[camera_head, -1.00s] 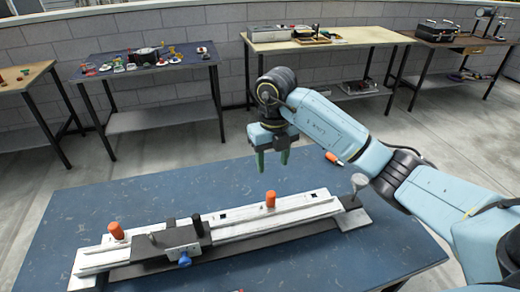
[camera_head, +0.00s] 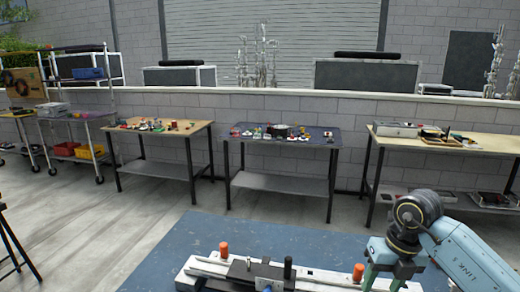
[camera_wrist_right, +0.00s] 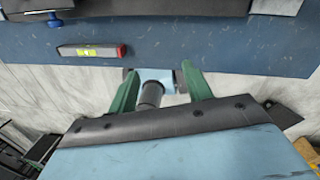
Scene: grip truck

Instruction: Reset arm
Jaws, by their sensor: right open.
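My right gripper (camera_head: 385,277) is at the lower right of the head view, with its green fingers pointing down. In the right wrist view its fingers (camera_wrist_right: 160,86) are spread apart with nothing held between them. In the head view, the grip truck assembly (camera_head: 320,277), a white and dark rail with orange knobs, lies on the blue table (camera_head: 265,240). My gripper overlaps the rail's right part; I cannot tell the gap. The head view's lower edge cuts off the front of the assembly. My left gripper is not in view.
A small grey and red block (camera_wrist_right: 92,51) with a yellow label lies on the blue table in the right wrist view. Behind are a dark table (camera_head: 282,143) with small items and a wooden bench (camera_head: 450,142). Concrete floor lies open between them.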

